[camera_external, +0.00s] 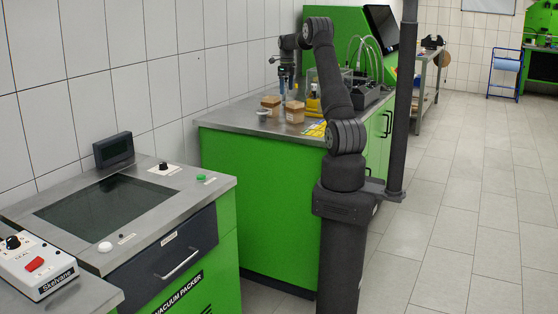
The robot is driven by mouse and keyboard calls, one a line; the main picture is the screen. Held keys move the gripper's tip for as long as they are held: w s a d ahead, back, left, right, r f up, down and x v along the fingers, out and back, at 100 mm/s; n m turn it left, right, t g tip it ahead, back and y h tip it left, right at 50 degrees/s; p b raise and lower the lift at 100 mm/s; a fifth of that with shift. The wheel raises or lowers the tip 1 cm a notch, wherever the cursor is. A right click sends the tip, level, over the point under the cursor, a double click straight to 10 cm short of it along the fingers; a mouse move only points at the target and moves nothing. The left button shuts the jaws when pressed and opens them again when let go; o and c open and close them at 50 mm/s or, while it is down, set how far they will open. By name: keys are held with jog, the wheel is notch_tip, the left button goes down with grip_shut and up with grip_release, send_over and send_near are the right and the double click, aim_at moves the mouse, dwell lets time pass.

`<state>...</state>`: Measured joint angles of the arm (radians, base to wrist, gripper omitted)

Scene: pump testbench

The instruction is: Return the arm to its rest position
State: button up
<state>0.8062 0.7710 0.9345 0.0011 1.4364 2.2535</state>
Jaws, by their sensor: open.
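My arm stands on its dark column in front of the green test bench and bends over toward the left part of the bench top. My gripper (287,90) points down above the bench, among the brown-lidded containers, and looks small from here. One brown-lidded container (270,104) stands just left of it and another (295,113) just right and in front. No held object shows in my gripper. Whether the fingertips touch either container cannot be told from this view.
The steel bench top (232,117) is bare at its left end. A small pale dish (263,113), yellow cards (316,129) and a dark pump unit (364,92) with hoses sit nearby. A vertical dark post (404,100) rises right of my arm. The vacuum packer (108,205) stands front left.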

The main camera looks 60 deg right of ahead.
jog(key=w+a+f+n, duration=0.1)
jog(key=w+a+n, duration=0.1)
jog(key=w+a, duration=0.5)
jog(key=w+a+n, duration=0.2)
jog(key=w+a, duration=0.1)
jog(key=a, duration=0.7)
jog(key=w+a+f+n, duration=0.1)
jog(key=w+a+n, duration=0.2)
jog(key=w+a, duration=0.45)
jog(key=a+f+n, duration=0.1)
jog(key=a+n, duration=0.5)
jog(key=a, duration=2.5)
jog(key=shift+d, duration=0.15)
jog(key=d+r+m, duration=0.1)
jog(key=d+m, duration=0.3)
jog(key=d, duration=1.8)
jog(key=shift+m, duration=0.4)
jog(key=shift+s, duration=0.1)
